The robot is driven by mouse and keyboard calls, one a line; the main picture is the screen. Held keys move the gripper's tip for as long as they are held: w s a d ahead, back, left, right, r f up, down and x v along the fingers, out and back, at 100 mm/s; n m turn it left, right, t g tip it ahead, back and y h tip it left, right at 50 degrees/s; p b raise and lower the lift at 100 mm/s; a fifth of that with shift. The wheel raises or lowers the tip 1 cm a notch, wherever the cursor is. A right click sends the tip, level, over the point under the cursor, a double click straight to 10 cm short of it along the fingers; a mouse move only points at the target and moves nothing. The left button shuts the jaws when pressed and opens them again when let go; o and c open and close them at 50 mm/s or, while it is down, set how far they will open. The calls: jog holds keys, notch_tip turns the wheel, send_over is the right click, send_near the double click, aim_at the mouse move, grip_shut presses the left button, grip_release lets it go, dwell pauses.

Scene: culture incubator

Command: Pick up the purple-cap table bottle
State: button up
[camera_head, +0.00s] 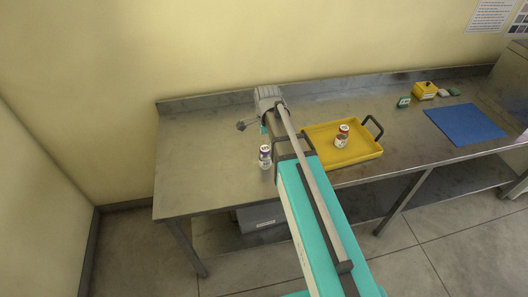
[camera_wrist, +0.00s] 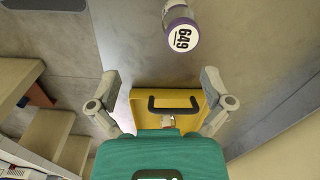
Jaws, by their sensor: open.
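The purple-cap bottle (camera_head: 265,156) stands upright on the metal table, left of the yellow tray, close to my arm. In the head view only a bit of my gripper shows, beside the grey wrist.
A yellow tray (camera_head: 318,130) with black handles holds a red-capped bottle (camera_head: 342,136). My arm crosses the tray's left side. Farther right are a blue mat (camera_head: 465,124), a yellow box (camera_head: 425,90) and small green items. The table's left end is clear.

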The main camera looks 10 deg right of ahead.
aim_at(265, 148)
jog(key=w+r+m+p, duration=0.1)
jog(key=w+r+m, duration=0.1)
jog(key=w+m, duration=0.1)
jog(key=shift+r+m+p, duration=0.35)
jog(key=shift+m, duration=0.05)
jog(key=shift+f, duration=0.1)
notch_tip(265, 148, down, 8)
jog(key=b, duration=0.8)
jog(key=shift+f+b, duration=0.25)
jog(key=shift+b, duration=0.05)
jog(key=shift+f, duration=0.1)
notch_tip(265, 148, down, 5)
jog(key=b, duration=0.5)
jog(key=shift+d, duration=0.1)
dwell(0.4)
dwell(0.5)
jog(key=c, duration=1.1)
